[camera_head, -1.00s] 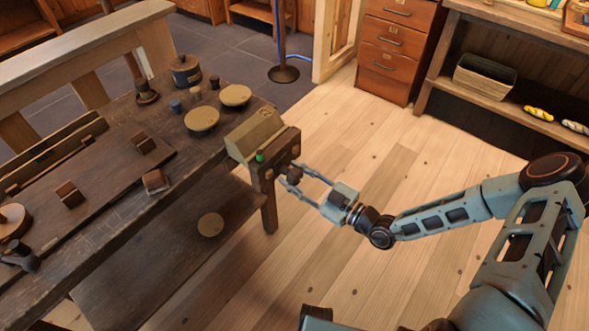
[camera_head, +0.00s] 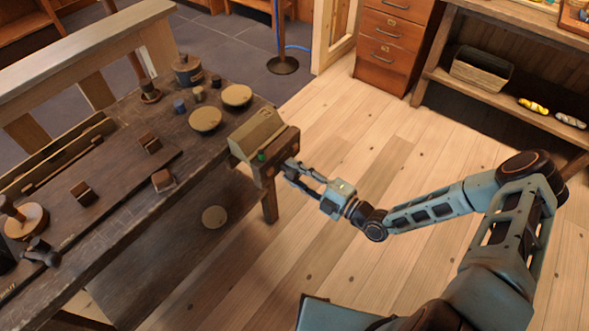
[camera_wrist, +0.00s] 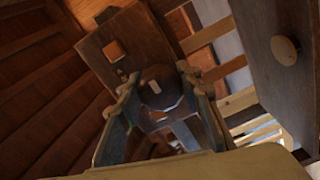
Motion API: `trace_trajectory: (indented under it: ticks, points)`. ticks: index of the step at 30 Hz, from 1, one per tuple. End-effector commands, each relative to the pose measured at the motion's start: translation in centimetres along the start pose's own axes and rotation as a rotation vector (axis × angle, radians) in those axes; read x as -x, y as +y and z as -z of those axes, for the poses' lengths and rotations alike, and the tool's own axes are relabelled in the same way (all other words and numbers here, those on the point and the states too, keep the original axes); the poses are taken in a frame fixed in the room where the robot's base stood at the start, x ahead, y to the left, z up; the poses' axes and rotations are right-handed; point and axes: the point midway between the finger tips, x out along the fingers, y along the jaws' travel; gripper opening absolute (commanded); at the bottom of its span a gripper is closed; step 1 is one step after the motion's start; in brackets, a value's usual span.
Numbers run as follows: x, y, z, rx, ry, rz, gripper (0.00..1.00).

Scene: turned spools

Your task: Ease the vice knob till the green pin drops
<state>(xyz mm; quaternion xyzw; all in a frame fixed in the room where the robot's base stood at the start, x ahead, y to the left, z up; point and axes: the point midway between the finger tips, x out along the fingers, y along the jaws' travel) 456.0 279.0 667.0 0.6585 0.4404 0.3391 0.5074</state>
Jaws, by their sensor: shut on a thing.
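The vice (camera_head: 283,158) is a dark wooden jaw at the bench's right end, against a tan block (camera_head: 257,133). My gripper (camera_head: 291,172) is at the jaw's outer face, shut on the vice knob. In the wrist view, the dark round knob (camera_wrist: 160,92) sits between my two fingers, in front of the wooden jaw (camera_wrist: 125,45). The pin cannot be made out there. My fingers largely hide the knob in the head view.
The dark workbench (camera_head: 130,215) holds round tan discs (camera_head: 205,119), small wooden blocks (camera_head: 163,180) and turned pieces. Another disc (camera_head: 214,217) lies on its lower shelf. Open plank floor surrounds my arm. A drawer cabinet (camera_head: 391,40) and shelf unit stand behind.

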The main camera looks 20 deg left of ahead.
Motion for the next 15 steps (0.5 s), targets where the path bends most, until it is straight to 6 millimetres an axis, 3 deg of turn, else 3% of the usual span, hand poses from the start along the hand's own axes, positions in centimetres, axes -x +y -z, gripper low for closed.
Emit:
trace_trajectory:
  ticks: [15]
  points:
    - [-0.28, 0.51, 0.07, 0.491, -0.001, -0.005, 0.09]
